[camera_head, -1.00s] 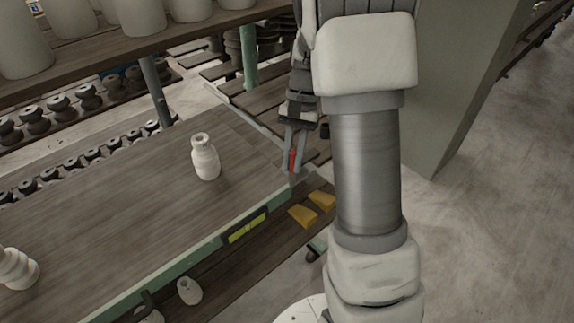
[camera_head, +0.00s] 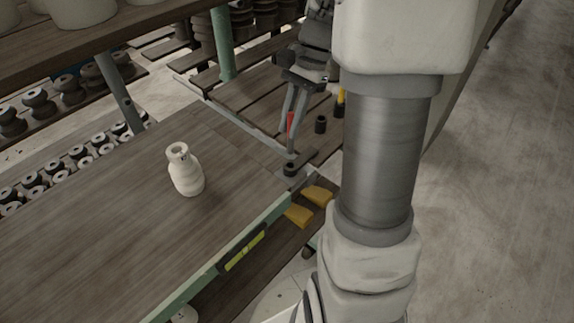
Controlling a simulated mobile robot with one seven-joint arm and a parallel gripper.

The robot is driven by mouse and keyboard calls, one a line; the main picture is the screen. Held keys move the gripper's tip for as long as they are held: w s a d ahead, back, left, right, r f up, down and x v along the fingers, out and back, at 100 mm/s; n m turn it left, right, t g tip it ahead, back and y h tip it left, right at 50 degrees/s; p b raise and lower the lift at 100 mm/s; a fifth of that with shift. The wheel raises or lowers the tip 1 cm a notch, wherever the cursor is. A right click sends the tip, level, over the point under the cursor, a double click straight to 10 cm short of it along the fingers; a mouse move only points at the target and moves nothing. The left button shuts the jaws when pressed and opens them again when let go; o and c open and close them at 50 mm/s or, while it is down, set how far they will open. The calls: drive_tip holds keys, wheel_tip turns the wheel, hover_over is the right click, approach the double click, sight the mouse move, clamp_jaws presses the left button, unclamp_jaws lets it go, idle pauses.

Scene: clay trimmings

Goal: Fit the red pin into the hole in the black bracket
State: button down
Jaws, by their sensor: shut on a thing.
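My gripper (camera_head: 290,150) points down over the far right corner of the wooden table. Its two fingers are shut on the red pin (camera_head: 291,122), whose red part shows between them. The pin's lower end is too small to make out. The black bracket (camera_head: 290,169) appears as a small dark piece at the table corner, just below the fingertips. Its hole cannot be made out clearly. I cannot tell whether the pin touches the bracket.
A pale clay bottle (camera_head: 186,172) stands on the wooden table (camera_head: 120,225), left of the gripper. Yellow blocks (camera_head: 299,215) lie below the table edge. A small dark cylinder (camera_head: 320,124) stands behind, to the right of the gripper. The table's middle is largely clear.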

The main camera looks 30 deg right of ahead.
sight(290, 153)
wheel_tip(290, 153, down, 9)
drive_tip(key=shift+r+b, duration=0.1)
drive_tip(key=shift+b, duration=0.6)
drive_tip(key=c, duration=0.8)
unclamp_jaws()
drive_tip(key=shift+f, duration=0.2)
